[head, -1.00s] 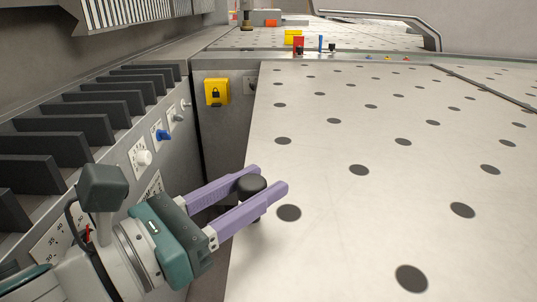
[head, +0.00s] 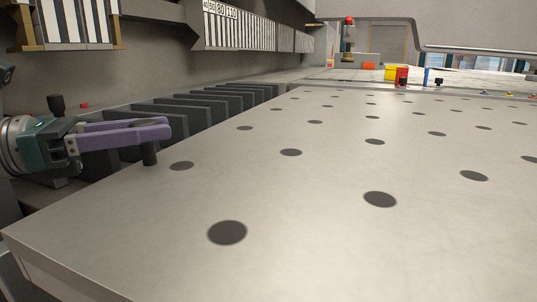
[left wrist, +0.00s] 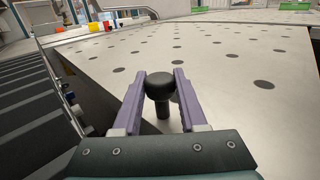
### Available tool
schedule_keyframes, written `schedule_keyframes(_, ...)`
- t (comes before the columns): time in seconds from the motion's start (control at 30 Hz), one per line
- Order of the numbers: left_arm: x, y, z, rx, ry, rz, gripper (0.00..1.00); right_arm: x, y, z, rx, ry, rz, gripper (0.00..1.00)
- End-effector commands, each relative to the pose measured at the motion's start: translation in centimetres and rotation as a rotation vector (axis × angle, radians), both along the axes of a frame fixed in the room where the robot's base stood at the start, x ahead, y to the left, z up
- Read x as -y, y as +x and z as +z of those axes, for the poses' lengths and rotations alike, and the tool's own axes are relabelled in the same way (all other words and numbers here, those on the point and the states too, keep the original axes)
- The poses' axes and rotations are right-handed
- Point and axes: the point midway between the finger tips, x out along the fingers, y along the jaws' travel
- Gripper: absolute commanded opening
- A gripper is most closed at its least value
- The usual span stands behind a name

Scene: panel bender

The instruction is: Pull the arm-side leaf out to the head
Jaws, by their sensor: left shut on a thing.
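The leaf (head: 300,200) is a wide pale plate with dark round spots, filling most of the head view; its near left corner shows at the lower left. It also shows in the left wrist view (left wrist: 225,65). A black knob on a post (head: 150,154) stands on the leaf near its left edge. My left gripper (head: 166,130) has its purple fingers shut on the knob. In the left wrist view the knob's round head (left wrist: 160,86) sits between the two fingertips (left wrist: 163,76). My right gripper is not in view.
A row of dark upright slats (head: 205,110) runs along the leaf's left side. A striped scale (head: 240,30) hangs above them. At the far end are a yellow block (head: 391,73), a red block (head: 402,76) and a curved grey rail (head: 470,48).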

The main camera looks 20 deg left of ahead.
Motion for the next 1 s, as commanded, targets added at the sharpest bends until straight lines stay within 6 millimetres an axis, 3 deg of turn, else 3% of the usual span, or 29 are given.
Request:
schedule_keyframes(0.17, -1.02, 0.01, -0.07, -0.001, -0.002, 0.001, 0.0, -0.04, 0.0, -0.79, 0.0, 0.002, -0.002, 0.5)
schedule_keyframes(0.5, -1.11, 0.02, 0.02, -0.003, -0.003, 0.001, 0.0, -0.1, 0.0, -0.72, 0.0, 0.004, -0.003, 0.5)
schedule_keyframes(0.53, -1.1, 0.01, 0.02, -0.003, -0.003, 0.001, 0.43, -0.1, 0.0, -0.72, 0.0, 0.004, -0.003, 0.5)
schedule_keyframes(0.8, -1.07, 0.01, -0.02, -0.002, -0.002, 0.001, 0.72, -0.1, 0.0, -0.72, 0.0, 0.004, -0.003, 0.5)
schedule_keyframes(1.0, -1.07, 0.01, -0.02, -0.001, -0.001, 0.001, 0.72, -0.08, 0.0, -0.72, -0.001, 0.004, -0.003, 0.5)
